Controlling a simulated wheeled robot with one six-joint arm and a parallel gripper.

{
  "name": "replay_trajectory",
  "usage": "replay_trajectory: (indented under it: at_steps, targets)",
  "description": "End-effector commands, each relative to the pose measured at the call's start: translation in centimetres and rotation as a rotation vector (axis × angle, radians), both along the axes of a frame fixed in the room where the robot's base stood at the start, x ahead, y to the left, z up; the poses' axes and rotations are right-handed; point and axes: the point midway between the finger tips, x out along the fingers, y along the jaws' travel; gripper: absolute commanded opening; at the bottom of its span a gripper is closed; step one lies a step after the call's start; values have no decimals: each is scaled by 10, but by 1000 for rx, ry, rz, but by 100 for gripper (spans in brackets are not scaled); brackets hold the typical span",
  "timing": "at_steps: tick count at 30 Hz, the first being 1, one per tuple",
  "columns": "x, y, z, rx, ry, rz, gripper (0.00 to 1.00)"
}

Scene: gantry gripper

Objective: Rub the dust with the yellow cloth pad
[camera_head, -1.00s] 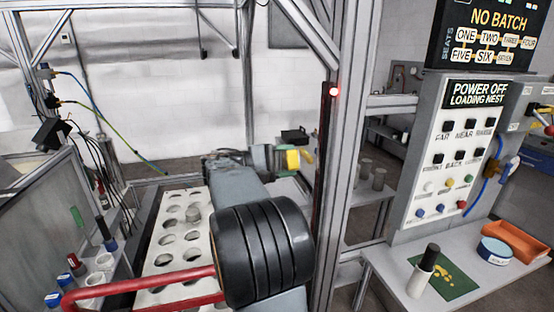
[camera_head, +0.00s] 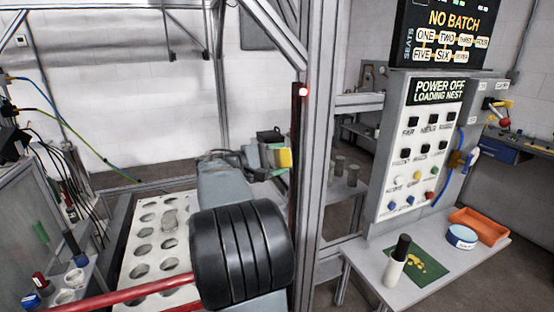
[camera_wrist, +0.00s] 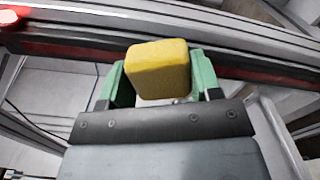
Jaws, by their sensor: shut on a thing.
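The yellow cloth pad (camera_wrist: 160,70) is held between the two green fingers of my gripper (camera_wrist: 163,84) in the wrist view. In the head view the pad (camera_head: 284,158) shows at the far end of my arm, left of the grey frame post. My gripper is shut on it and holds it in the air. Yellow specks that look like the dust (camera_head: 424,264) lie on a green mat (camera_head: 408,275) on the bench at the right, well apart from the pad.
A metal post (camera_head: 311,130) with a red-lit strip stands between my gripper and the bench (camera_head: 365,262). A white holed rack (camera_head: 128,262) is at left.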

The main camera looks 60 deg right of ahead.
Motion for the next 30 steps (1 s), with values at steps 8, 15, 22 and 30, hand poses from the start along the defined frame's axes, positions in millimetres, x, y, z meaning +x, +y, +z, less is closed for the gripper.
replay_trajectory:
  at_steps: [8, 15, 22, 30]
  targets:
    - [0, 0, 0, 0, 0, 0, 39]
    - [-1, -2, 0, -1, -1, -1, 39]
    - [-4, -6, 0, 0, -1, -1, 39]
    - [-7, -10, 0, 0, -1, 0, 39]
